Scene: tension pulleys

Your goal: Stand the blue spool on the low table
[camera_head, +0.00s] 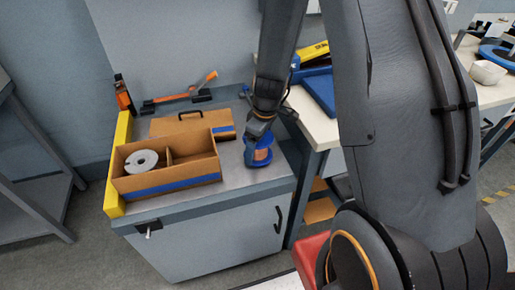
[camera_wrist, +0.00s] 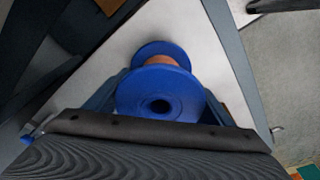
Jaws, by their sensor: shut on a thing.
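The blue spool (camera_head: 258,154), with blue flanges and a copper-coloured core, is between the jaws of my gripper (camera_head: 259,137). It is roughly upright, over the right part of a low grey-topped cabinet (camera_head: 236,186). I cannot tell whether its lower flange touches the top. In the wrist view the spool (camera_wrist: 158,100) shows its near flange with a dark centre hole, and my gripper's fingers (camera_wrist: 160,88) flank it on both sides. The near edge of the view is filled by my wrist.
A divided cardboard box (camera_head: 170,182) holding a white reel (camera_head: 141,162) stands left of the spool. Behind it are a brown case (camera_head: 190,124) and an orange-handled tool (camera_head: 182,93). A yellow strip (camera_head: 117,170) edges the left. A white table (camera_head: 315,122) with a blue tray adjoins at right.

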